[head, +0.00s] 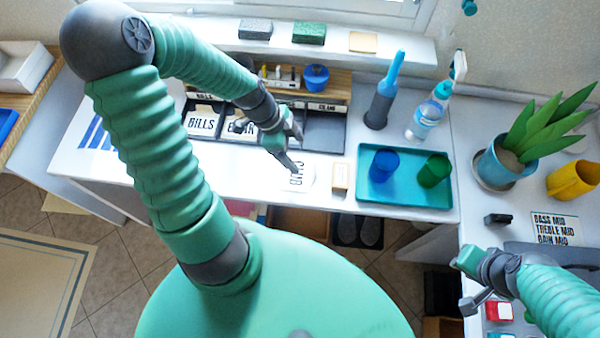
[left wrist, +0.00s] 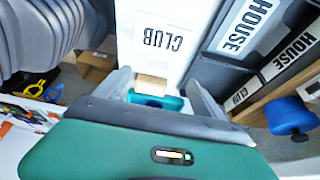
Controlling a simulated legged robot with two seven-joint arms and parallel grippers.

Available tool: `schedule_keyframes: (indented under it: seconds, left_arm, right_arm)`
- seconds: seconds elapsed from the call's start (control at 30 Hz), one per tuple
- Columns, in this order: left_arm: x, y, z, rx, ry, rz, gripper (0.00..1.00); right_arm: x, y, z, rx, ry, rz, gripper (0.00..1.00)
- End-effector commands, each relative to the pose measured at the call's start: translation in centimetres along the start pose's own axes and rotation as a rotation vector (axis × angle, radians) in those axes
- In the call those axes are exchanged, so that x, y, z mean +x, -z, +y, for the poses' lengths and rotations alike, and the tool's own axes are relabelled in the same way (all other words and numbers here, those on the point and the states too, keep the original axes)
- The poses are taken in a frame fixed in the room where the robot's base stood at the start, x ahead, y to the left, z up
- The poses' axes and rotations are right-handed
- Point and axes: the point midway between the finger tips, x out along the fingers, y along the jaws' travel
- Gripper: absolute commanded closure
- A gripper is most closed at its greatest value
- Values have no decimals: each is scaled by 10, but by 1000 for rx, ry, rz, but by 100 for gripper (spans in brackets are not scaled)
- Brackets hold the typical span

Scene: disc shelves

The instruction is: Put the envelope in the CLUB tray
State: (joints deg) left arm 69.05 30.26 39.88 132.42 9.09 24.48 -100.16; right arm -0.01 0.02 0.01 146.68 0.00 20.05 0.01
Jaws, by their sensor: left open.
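The white envelope (head: 301,180) marked CLUB lies on the white counter in front of the trays. In the left wrist view the envelope (left wrist: 172,30) appears upside down, just beyond the fingers. My left gripper (head: 294,160) is open and empty, over the envelope's rear edge; its fingers also show in the left wrist view (left wrist: 163,97). The CLUB tray (head: 325,132) is the dark right-hand compartment of the row, with no envelope seen in it. Its label (left wrist: 240,95) shows in the left wrist view. My right gripper (head: 470,282) is at the lower right, its jaws unclear.
A BILLS envelope (head: 201,121) sits in the left compartment; a HOUSE envelope (left wrist: 245,25) lies beside the CLUB tray. A small tan box (head: 339,178) and a teal tray (head: 405,198) with blue and green cups stand right of the envelope. A bottle (head: 428,118) stands behind.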

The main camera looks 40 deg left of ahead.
Motion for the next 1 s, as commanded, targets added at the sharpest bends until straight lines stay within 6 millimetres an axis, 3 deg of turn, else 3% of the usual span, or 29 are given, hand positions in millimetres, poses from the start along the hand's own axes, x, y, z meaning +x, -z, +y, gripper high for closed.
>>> schedule_keyframes:
  seconds: [0.03,0.13,0.37,0.6,0.87,1.0]
  left_arm:
    - [19,0,2,4,-6,2,20]
    - [42,0,2,3,-4,-1,20]
    - [69,1,1,0,0,-1,20]
    - [110,5,3,-1,-2,-1,20]
    - [114,5,2,-2,1,-2,20]
    - [114,5,2,-2,1,-2,37]
  right_arm:
    - [9,-2,0,0,0,0,75]
    - [15,-4,0,0,0,0,75]
    - [20,-5,0,0,0,0,75]
    - [27,-6,0,0,0,0,75]
    - [27,-6,0,0,0,0,75]
    - [27,-6,0,0,0,0,75]
